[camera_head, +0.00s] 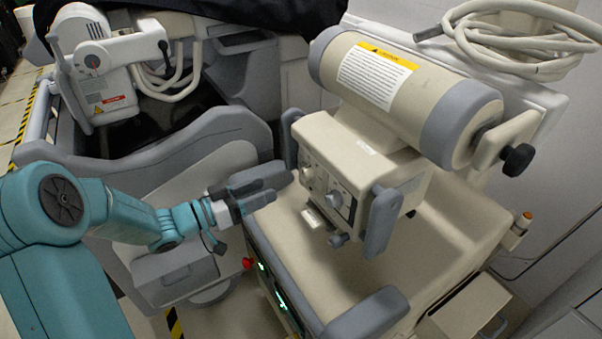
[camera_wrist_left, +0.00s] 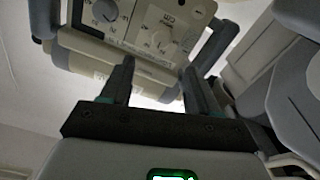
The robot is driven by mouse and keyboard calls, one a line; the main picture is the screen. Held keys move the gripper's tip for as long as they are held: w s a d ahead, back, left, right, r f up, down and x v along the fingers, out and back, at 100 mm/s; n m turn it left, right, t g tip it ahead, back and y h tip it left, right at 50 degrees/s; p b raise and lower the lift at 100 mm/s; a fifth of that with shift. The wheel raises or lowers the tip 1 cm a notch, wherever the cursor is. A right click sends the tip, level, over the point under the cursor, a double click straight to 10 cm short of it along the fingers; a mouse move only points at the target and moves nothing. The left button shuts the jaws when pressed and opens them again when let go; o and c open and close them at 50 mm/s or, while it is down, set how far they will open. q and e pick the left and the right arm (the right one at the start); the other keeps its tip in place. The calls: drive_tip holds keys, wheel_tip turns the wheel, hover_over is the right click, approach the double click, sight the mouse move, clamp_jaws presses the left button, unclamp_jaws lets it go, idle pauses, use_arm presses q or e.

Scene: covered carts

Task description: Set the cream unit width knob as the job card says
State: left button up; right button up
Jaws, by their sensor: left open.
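The cream unit (camera_head: 380,165) has a front panel with two round knobs, one nearer the left side (camera_head: 307,173) and one further right (camera_head: 336,199). In the left wrist view the panel is at the top, with one knob (camera_wrist_left: 105,11) at upper left and another knob (camera_wrist_left: 157,41) nearer the middle. The lettering is too small to tell which is the width knob. My left gripper (camera_head: 280,186) is open and empty, just left of the panel and apart from it; its fingers (camera_wrist_left: 155,78) point towards the panel. I cannot make out a job card. My right gripper is out of view.
A cream cylinder (camera_head: 370,75) with a yellow-topped label sits above the panel. Grey handles flank the panel, the near one (camera_head: 381,222) sticking out. A coiled hose (camera_head: 520,35) lies behind. A grey-and-white machine (camera_head: 110,75) stands at the left.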

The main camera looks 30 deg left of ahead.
sight(302, 173)
use_arm(q)
drive_tip(key=x, duration=1)
drive_tip(key=shift+w+f, duration=0.1)
drive_tip(key=shift+w, duration=0.1)
drive_tip(key=c, duration=1)
